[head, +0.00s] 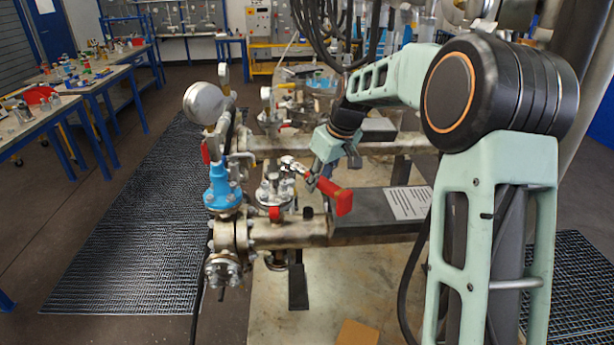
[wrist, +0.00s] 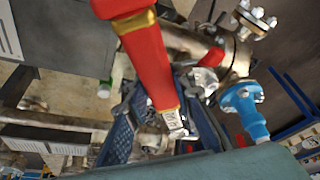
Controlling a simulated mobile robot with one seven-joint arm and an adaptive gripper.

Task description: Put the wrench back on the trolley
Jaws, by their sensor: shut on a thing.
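The wrench (head: 343,198) has a red handle and what looks like a silver head end. My gripper (head: 313,180) is shut on it and holds it above the flanged pipework in the middle of the head view. The red handle points to the lower right there. In the wrist view the wrench (wrist: 150,60) runs from the top edge down between the blue fingers of my gripper (wrist: 165,125), with gold bands on its handle. Part of its silver end is hidden by the fingers. I cannot tell which thing in view is the trolley.
A flanged vessel (head: 290,236) with a blue valve (head: 222,190) and a pressure gauge (head: 203,103) stands close to the left of my gripper. A grey box (head: 375,213) with a label lies below right. Blue-legged workbenches (head: 50,112) line the left; a floor grating (head: 130,260) is clear.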

